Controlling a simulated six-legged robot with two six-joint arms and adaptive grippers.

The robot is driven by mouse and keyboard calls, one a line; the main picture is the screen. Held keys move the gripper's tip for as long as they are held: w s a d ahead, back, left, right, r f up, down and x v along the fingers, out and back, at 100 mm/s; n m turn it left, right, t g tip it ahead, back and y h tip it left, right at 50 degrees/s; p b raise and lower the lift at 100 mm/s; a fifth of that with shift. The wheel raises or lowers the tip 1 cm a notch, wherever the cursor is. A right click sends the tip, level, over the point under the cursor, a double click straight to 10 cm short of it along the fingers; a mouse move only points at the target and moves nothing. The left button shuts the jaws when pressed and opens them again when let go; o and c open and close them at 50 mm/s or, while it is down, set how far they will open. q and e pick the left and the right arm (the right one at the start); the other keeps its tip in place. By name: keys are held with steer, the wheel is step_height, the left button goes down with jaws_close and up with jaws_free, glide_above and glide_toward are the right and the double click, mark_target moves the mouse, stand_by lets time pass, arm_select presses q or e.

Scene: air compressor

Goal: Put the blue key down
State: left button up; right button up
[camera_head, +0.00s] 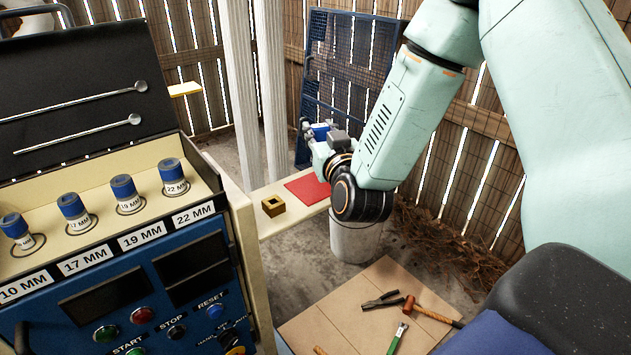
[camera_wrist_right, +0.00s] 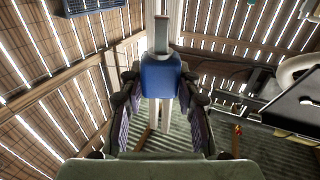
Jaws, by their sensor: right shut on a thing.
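The blue key (camera_head: 321,131) is in my right gripper (camera_head: 318,138), above the wooden shelf and beyond its red mat (camera_head: 308,189) in the head view. In the right wrist view the blue key (camera_wrist_right: 160,77) has a thick blue body with a grey end. The right gripper's fingers (camera_wrist_right: 158,105) stand on both sides of it, shut on it. The key is apart from the shelf, and the gripper partly hides it in the head view. My left gripper is not in view.
A small brass square block (camera_head: 273,206) sits on the shelf beside the mat. The compressor panel (camera_head: 130,290) with several blue-capped sockets (camera_head: 123,192) fills the left. Pliers and hammers lie on a board (camera_head: 340,300) below.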

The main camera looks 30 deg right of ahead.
steer(key=f, duration=0.4)
steer(key=f+b, duration=0.1)
steer(key=f, duration=0.1)
steer(key=shift+w+d, duration=0.2)
steer(key=shift+d, duration=0.15)
steer(key=shift+s+a+f, duration=0.1)
steer(key=shift+a+f, duration=0.15)
steer(key=shift+f, duration=0.25)
steer(key=shift+s+d+f+b, duration=0.1)
steer(key=shift+s+f+b, duration=0.1)
steer(key=shift+f+b, duration=0.65)
steer(key=shift+d+f, duration=0.1)
steer(key=shift+f, duration=0.35)
steer(key=shift+w+f+p, duration=0.1)
steer(key=shift+w+p, duration=0.2)
steer(key=shift+s, duration=0.25)
steer(key=o, duration=1.1)
steer(key=shift+w+f, duration=0.2)
steer(key=shift+o, duration=0.2)
steer(key=shift+s+r, duration=0.15)
